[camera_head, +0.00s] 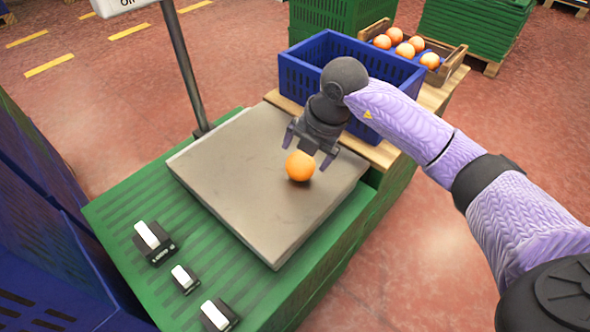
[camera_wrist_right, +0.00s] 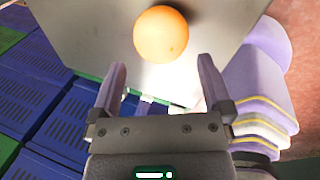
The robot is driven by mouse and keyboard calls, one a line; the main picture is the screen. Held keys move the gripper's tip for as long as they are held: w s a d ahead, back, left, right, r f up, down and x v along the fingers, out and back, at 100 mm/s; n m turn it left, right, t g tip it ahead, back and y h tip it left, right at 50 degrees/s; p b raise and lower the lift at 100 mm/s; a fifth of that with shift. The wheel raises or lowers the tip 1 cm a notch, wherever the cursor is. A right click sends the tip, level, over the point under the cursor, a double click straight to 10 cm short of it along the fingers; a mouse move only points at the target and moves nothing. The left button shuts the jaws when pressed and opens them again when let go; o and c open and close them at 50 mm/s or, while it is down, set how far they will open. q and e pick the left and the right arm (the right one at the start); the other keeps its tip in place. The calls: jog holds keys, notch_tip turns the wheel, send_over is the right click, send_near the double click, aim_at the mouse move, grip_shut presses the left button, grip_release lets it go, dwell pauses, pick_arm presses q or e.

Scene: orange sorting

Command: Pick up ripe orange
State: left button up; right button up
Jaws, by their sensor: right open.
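An orange (camera_head: 300,166) rests on the metal scale plate (camera_head: 232,196) near its right side. It also shows in the right wrist view (camera_wrist_right: 161,34), beyond the fingertips and roughly centred between them. My right gripper (camera_head: 310,147) is open and empty, just above and behind the orange in the head view, with its fingers spread to either side. In the right wrist view a gap shows between the right gripper's fingertips (camera_wrist_right: 160,76) and the orange. My left gripper is not in view.
A blue crate (camera_head: 308,73) stands behind the scale on a wooden board. A wooden box (camera_head: 455,52) with several oranges stands at the back right. The scale's pole (camera_head: 185,65) rises at the back left. Several small white-topped blocks (camera_head: 152,235) sit on the green crate surface (camera_head: 125,208).

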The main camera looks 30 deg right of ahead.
aim_at(304, 158)
jog(key=b+x, duration=0.2)
jog(key=x, duration=0.1)
jog(key=b+x, duration=0.1)
jog(key=x, duration=0.1)
jog(key=shift+d+f, duration=0.2)
jog(key=shift+d, duration=0.15)
jog(key=shift+r, duration=0.35)
jog(key=c, duration=1.1)
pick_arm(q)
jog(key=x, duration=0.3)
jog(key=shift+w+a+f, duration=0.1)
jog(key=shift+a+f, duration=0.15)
